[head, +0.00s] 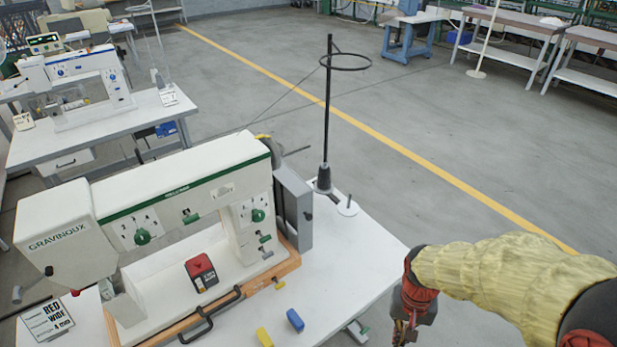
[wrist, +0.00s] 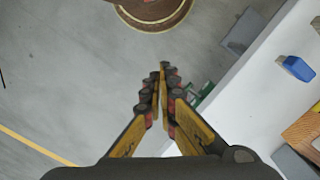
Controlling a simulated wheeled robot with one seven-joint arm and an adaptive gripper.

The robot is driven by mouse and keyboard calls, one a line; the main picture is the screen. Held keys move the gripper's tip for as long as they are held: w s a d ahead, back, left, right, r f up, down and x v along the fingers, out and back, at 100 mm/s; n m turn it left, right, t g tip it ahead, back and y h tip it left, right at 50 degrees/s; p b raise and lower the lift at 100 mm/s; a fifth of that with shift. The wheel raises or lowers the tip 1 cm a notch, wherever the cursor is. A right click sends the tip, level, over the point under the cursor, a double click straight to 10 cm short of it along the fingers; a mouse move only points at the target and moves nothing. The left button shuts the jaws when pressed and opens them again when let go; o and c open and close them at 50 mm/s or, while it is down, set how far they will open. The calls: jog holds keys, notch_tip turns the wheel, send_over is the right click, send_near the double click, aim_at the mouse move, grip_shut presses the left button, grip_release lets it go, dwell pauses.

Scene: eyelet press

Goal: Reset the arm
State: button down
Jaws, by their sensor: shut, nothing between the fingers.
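My arm (head: 510,280), in a yellow padded sleeve with red bands, reaches in from the right in the head view. My gripper (head: 405,328) hangs just off the right edge of the white machine table (head: 355,240), partly cut off by the frame's bottom. In the wrist view my gripper (wrist: 163,78) has its yellow and dark fingers closed together at the tips, with nothing between them. It is over the grey floor, with the table edge to its right.
A cream sewing-type machine (head: 170,205) stands on the table. A blue block (head: 295,320) and a yellow block (head: 264,337) lie near its front. A black thread stand (head: 328,130) rises behind. A round brown object (wrist: 152,14) is below my gripper. Floor to the right is open.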

jog(key=s+a+r+n+t, duration=0.1)
jog(key=s+r+t, duration=0.1)
jog(key=r, duration=1)
jog(key=s+a+r+n+t, duration=0.2)
jog(key=r+t, duration=0.2)
jog(key=r, duration=0.9)
jog(key=shift+a+n+t, duration=0.25)
jog(key=shift+n+t, duration=0.05)
jog(key=shift+t, duration=0.1)
